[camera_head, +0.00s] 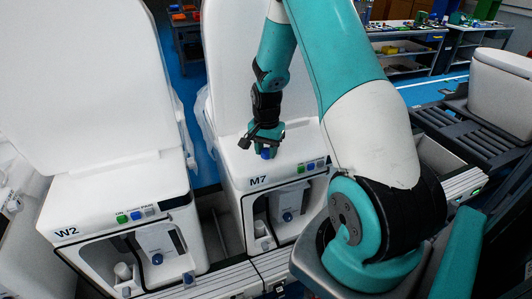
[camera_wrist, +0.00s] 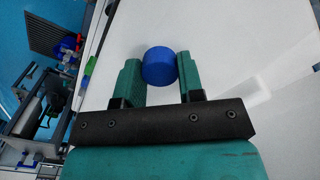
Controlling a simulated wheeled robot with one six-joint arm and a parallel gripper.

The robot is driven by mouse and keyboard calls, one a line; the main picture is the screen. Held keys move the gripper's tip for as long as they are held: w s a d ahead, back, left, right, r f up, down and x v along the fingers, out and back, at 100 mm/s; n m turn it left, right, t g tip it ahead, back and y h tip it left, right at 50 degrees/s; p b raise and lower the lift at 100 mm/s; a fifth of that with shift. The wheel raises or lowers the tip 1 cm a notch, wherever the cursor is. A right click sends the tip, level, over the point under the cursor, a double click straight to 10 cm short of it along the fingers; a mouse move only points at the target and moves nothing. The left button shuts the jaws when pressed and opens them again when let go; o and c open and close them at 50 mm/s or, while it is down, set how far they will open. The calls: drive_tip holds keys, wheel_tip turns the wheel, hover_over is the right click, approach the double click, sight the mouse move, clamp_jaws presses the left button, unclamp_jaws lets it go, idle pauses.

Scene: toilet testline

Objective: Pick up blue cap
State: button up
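The blue cap (camera_head: 267,153) is a short round piece at the lower end of my gripper (camera_head: 265,143), over the white top of the unit marked M7. In the wrist view the cap (camera_wrist: 159,66) sits between the two green fingertips of my gripper (camera_wrist: 158,68). It fills the gap and appears to touch both fingers, so the gripper looks shut on it. I cannot tell whether the cap still rests on the white surface or is slightly above it.
The white M7 unit (camera_head: 240,180) has small coloured buttons on its front. A similar W2 unit (camera_head: 90,205) stands to the left, with a narrow gap between them. Tall white panels stand behind both. Workbenches (camera_head: 410,45) are at the back right.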

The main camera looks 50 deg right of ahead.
drive_tip(key=shift+c, duration=0.9)
